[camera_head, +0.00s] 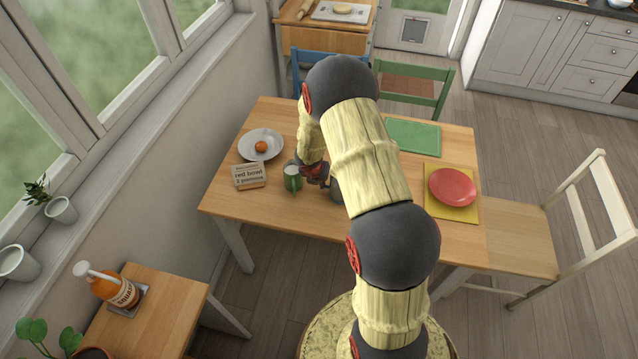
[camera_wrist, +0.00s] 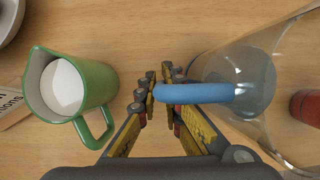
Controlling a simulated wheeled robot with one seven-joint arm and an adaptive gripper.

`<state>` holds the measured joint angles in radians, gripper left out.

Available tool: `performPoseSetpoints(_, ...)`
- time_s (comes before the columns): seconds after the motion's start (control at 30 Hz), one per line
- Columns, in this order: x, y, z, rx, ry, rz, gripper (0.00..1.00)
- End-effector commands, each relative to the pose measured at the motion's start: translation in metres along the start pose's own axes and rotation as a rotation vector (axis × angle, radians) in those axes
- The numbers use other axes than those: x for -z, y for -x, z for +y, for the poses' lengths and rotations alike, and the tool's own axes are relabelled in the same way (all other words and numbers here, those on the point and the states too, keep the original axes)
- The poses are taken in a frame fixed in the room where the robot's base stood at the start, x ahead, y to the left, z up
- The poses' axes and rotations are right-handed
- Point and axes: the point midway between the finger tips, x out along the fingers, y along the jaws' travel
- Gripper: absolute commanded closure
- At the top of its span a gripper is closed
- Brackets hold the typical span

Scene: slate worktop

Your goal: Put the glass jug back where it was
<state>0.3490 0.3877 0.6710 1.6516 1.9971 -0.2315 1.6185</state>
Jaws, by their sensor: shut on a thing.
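The glass jug (camera_wrist: 245,65) is clear with a blue handle (camera_wrist: 195,93) and fills the right of the wrist view. My gripper (camera_wrist: 164,82) has its fingers closed around the end of the handle. In the head view my gripper (camera_head: 318,175) is over the front left of the wooden table (camera_head: 275,215). There the jug (camera_head: 336,190) is mostly hidden behind my arm. I cannot tell whether its base touches the table.
A green jug of milk (camera_head: 292,180) stands close left of my gripper. A card (camera_head: 249,176) and a white plate (camera_head: 246,152) with an orange item are further left. A green mat (camera_head: 412,135) and a red plate (camera_head: 452,186) on a yellow mat lie right.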

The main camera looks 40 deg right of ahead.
Motion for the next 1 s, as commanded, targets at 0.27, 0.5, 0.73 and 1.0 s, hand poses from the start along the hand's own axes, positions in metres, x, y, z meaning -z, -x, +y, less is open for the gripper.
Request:
performPoseSetpoints(0.27, -0.0030, 0.0006, 0.0014, -0.002, 0.000, -0.006, 1.00)
performPoseSetpoints(0.5, 0.0001, -0.0028, 0.0009, -0.001, 0.000, -0.002, 0.86)
performPoseSetpoints(0.73, 0.0001, -0.0028, 0.0008, -0.002, 0.000, -0.002, 0.74)
performPoseSetpoints(1.0, 0.0000, -0.0025, 0.0009, -0.002, 0.000, -0.002, 0.74)
